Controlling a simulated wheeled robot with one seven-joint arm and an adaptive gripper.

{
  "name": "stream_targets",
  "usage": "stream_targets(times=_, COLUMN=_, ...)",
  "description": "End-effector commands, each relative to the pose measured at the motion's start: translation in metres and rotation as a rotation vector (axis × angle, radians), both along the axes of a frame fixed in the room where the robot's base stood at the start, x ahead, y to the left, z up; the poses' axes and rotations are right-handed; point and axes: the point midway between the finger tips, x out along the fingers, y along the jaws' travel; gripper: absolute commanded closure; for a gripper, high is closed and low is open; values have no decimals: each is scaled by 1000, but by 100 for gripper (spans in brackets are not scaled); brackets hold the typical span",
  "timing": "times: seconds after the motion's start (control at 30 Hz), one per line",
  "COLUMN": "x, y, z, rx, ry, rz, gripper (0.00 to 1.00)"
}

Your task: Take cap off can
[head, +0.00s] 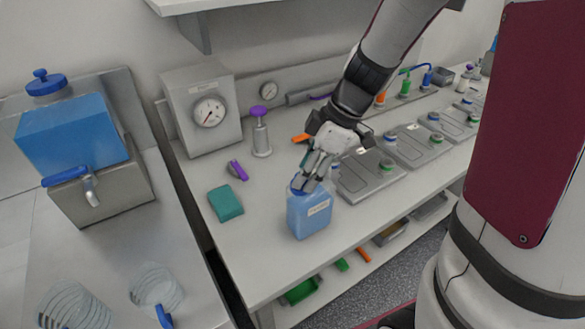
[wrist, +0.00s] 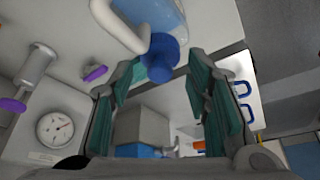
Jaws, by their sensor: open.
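The can (head: 309,214) is a translucent blue container with a pale label, standing upright near the front edge of the bench. Its blue cap (head: 298,184) is on its top, partly hidden by my gripper in the head view. In the wrist view the can (wrist: 165,14) is at the top with its white handle, and the blue cap (wrist: 161,58) lies between the fingertips. My gripper (head: 313,172) is open at the can's top. In the wrist view the green-padded fingers (wrist: 162,78) stand apart on both sides of the cap; I cannot tell whether they touch it.
A teal block (head: 226,204) and a purple-handled piece (head: 237,170) lie left of the can. A purple-topped dispenser (head: 261,132) and a gauge box (head: 203,110) stand behind. Flat grey units (head: 368,179) are close on the right. A blue tank (head: 72,137) stands far left.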

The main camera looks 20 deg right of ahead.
Motion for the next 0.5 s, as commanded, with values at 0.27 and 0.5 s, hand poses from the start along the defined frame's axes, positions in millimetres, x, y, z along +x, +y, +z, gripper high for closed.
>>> stream_targets(times=0.27, x=2, y=5, z=-13, rx=-1, ry=0, rz=1, gripper=56)
stream_targets(times=0.5, x=2, y=5, z=-13, rx=-1, ry=0, rz=0, gripper=83)
